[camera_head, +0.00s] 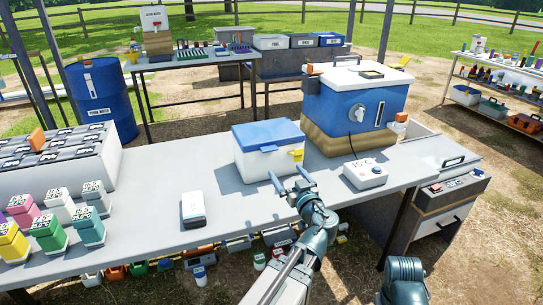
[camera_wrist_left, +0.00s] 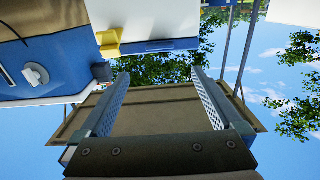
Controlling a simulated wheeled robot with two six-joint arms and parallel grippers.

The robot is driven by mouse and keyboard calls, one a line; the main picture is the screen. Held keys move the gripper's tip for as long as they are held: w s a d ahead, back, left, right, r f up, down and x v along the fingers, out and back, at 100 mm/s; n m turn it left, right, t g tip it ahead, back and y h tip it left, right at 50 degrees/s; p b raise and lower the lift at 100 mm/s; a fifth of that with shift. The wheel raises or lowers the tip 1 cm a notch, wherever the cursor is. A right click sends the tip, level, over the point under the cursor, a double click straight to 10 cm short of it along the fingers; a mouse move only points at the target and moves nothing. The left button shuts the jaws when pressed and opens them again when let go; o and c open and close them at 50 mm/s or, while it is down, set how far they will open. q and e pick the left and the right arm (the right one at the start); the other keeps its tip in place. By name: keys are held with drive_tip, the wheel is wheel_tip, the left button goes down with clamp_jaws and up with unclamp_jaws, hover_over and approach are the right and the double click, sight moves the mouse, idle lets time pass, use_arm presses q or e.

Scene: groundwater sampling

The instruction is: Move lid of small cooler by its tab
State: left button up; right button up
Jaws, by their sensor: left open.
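The small cooler (camera_head: 262,163) is a white box on the grey table, with a blue lid (camera_head: 268,135) on top. A yellow tab (camera_head: 297,155) sticks out at its right front corner. My left gripper (camera_head: 288,172) is open and empty in front of the cooler, its two fingers pointing toward it, apart from the tab. In the left wrist view, which looks upside down, the yellow tab (camera_wrist_left: 108,40) and blue lid edge (camera_wrist_left: 165,45) lie beyond the open fingers (camera_wrist_left: 160,75), toward the left one. My right gripper is out of view.
A large blue cooler (camera_head: 345,110) with a white lid stands behind right of the small one. A white device (camera_head: 365,174) sits at right. A small white box (camera_head: 193,209) lies on the table (camera_head: 150,215) at left, with clear table around it. Coloured sample boxes (camera_head: 48,231) stand farther left.

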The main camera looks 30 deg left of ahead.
sight(271, 151)
use_arm(q)
drive_tip(key=x, duration=1.3)
drive_tip(key=shift+w+a, duration=0.15)
drive_tip(key=shift+a, duration=0.1)
drive_tip(key=shift+c, duration=0.2)
clamp_jaws()
